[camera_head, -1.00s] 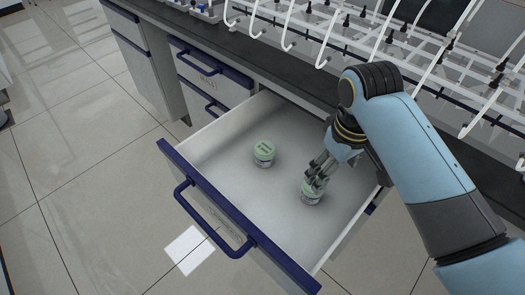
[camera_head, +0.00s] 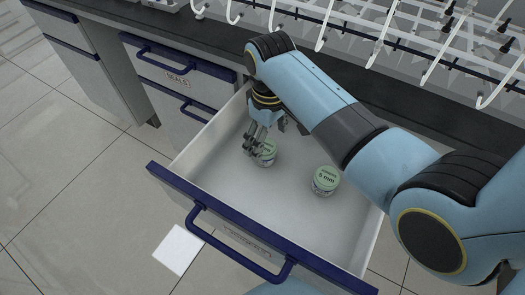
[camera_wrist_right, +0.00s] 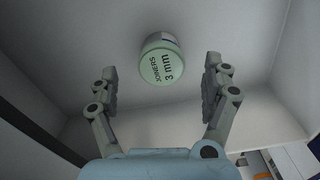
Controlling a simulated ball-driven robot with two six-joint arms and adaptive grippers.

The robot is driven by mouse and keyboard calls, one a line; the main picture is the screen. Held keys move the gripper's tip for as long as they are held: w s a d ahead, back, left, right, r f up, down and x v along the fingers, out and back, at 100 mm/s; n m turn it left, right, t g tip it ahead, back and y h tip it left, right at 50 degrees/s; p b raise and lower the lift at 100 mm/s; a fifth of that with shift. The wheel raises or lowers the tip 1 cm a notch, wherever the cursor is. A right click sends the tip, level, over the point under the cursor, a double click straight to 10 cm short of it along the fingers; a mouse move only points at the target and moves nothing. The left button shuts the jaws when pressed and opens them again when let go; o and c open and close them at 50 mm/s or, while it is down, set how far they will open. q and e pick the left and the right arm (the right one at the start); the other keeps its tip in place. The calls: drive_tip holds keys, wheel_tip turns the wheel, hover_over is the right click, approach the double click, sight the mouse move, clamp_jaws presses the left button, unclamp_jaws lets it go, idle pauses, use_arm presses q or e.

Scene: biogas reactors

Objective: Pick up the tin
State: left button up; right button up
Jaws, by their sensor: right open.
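In the right wrist view this tin (camera_wrist_right: 161,62) reads "JOINERS 3 mm" and lies between and beyond the open fingers of the right gripper (camera_wrist_right: 160,80), with a gap on each side. My left gripper is not in view.
The pulled-out drawer (camera_head: 225,195) has pale walls and a blue front with a handle (camera_head: 240,243). Its floor is otherwise clear. A dark worktop (camera_head: 195,45) with white racks (camera_head: 400,40) runs behind. A closed drawer (camera_head: 180,75) is at left. A white sheet (camera_head: 178,250) lies on the floor.

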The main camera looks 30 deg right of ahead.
sight(267, 147)
drive_tip(key=shift+w+f, duration=0.1)
drive_tip(key=shift+f, duration=0.3)
drive_tip(key=shift+a+f, duration=0.1)
drive_tip(key=shift+f, duration=0.3)
wheel_tip(267, 147, down, 4)
drive_tip(key=shift+r+b, duration=0.1)
drive_tip(key=shift+b, duration=0.65)
drive_tip(key=shift+f, duration=0.35)
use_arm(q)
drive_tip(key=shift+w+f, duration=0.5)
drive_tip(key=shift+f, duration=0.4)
use_arm(e)
drive_tip(key=shift+c, duration=0.3)
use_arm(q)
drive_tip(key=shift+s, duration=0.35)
use_arm(e)
drive_tip(key=c, duration=1.2)
